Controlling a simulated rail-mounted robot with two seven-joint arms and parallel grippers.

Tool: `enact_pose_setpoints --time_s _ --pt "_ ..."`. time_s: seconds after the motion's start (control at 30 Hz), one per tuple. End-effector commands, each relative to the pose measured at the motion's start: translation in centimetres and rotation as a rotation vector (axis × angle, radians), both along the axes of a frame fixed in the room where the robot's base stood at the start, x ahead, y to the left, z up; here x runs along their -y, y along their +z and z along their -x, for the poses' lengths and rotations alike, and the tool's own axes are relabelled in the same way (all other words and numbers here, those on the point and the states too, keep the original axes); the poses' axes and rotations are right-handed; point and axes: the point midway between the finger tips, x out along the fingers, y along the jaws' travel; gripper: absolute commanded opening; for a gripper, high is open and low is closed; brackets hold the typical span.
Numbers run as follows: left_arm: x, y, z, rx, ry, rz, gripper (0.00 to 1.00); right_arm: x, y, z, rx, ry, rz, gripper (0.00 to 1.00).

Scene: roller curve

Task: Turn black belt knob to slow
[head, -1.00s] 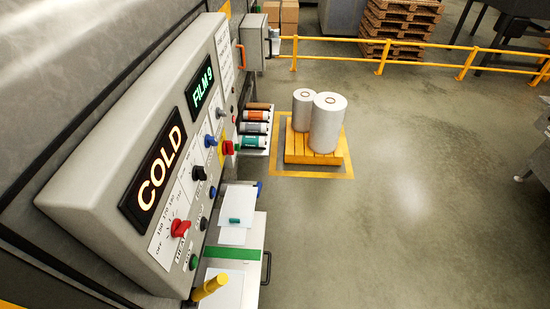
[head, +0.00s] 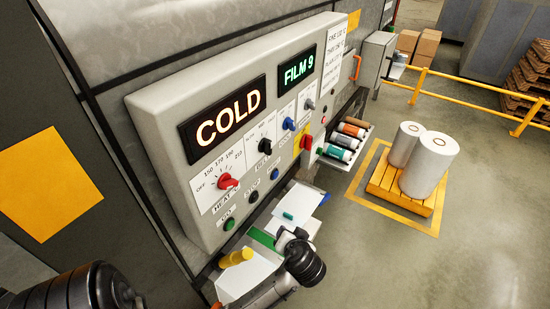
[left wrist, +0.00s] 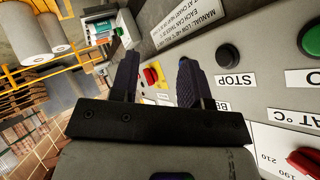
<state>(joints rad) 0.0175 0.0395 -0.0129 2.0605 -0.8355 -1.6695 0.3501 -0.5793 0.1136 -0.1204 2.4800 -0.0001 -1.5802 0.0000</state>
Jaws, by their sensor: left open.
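The black belt knob (head: 265,146) is on the sloped grey control panel (head: 160,118), between the red heat knob (head: 227,181) and the blue knob (head: 289,124). Its pointer is too small to read. My left gripper (left wrist: 157,62) is open and empty, its two dark fingers beside the panel face. In the head view its hand (head: 287,238) is just below the panel's lower edge, apart from the belt knob. In the left wrist view the STOP button (left wrist: 228,53) and the heat knob (left wrist: 304,161) show, but I cannot make out the belt knob. My right gripper is not in view.
Displays read COLD (head: 224,117) and FILM 9 (head: 298,71). A red switch on a yellow plate (head: 306,141) is further along the panel. A yellow-handled item (head: 236,257) and papers lie on the shelf below. White rolls (head: 430,165) stand on a pallet at right.

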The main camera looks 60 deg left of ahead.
Motion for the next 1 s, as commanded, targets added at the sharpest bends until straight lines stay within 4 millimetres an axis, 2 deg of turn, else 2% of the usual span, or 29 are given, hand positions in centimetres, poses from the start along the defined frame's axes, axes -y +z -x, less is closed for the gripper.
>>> enact_pose_setpoints --time_s 0.03,0.2,0.4,0.53,0.7,0.8,1.0 --pt "-1.3 0.6 -2.3 0.064 0.105 -0.067 0.43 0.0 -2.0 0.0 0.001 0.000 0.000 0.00" --pt "-4.0 6.5 -6.8 0.254 0.433 -0.287 0.43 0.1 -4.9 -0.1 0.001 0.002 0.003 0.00" --pt "-4.5 13.5 -9.3 0.440 0.716 -0.495 0.43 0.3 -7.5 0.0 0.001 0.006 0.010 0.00" --pt "-4.1 17.1 -10.0 0.525 0.830 -0.592 0.43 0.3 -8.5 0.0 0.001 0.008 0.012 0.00" --pt "-3.6 19.9 -10.3 0.588 0.912 -0.668 0.43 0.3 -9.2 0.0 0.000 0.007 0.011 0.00" --pt "-3.8 20.7 -10.2 0.602 0.931 -0.688 0.43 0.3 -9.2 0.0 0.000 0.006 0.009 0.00" --pt "-6.0 21.1 -9.0 0.608 0.939 -0.695 0.43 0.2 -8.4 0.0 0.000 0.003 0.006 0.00"
